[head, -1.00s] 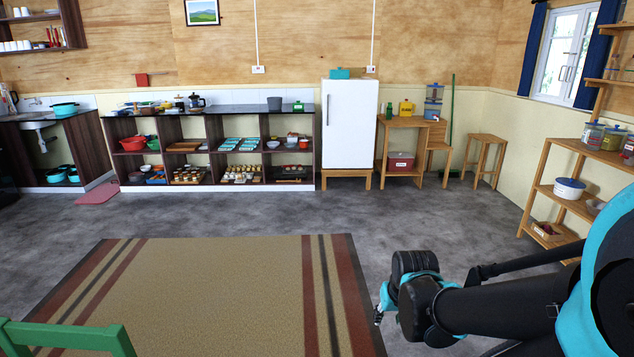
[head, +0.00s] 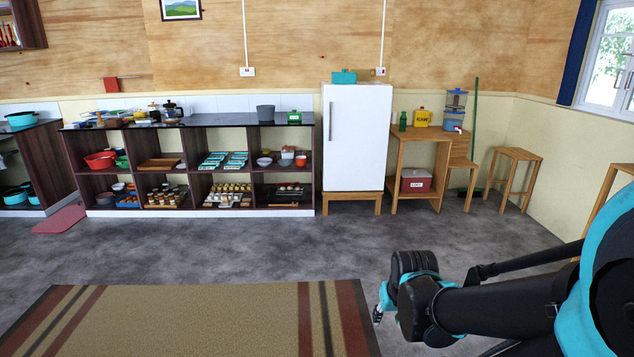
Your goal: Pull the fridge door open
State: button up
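The white fridge (head: 358,145) stands upright on a wooden stand against the back wall, near the middle of the head view. Its door faces me and is shut. A thin vertical handle (head: 330,121) runs along the door's upper left edge. A teal pot sits on top of the fridge. My gripper (head: 378,312) is at the lower right, far in front of the fridge and well below the handle in the picture. It is small and seen from the side, so its fingers cannot be made out clearly. It touches nothing that I can see.
An open shelf unit (head: 190,165) with dishes and food stands left of the fridge. A wooden table (head: 425,140) with a red box below and a stool (head: 515,155) stand to the right. Grey floor (head: 250,245) lies clear before the fridge; a striped rug (head: 200,320) is nearer.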

aim_at(358, 117)
jog(key=i, duration=3.85)
jog(key=i+z, duration=0.25)
jog(key=i, duration=0.15)
jog(key=i+j+z, duration=0.25)
jog(key=i, duration=0.15)
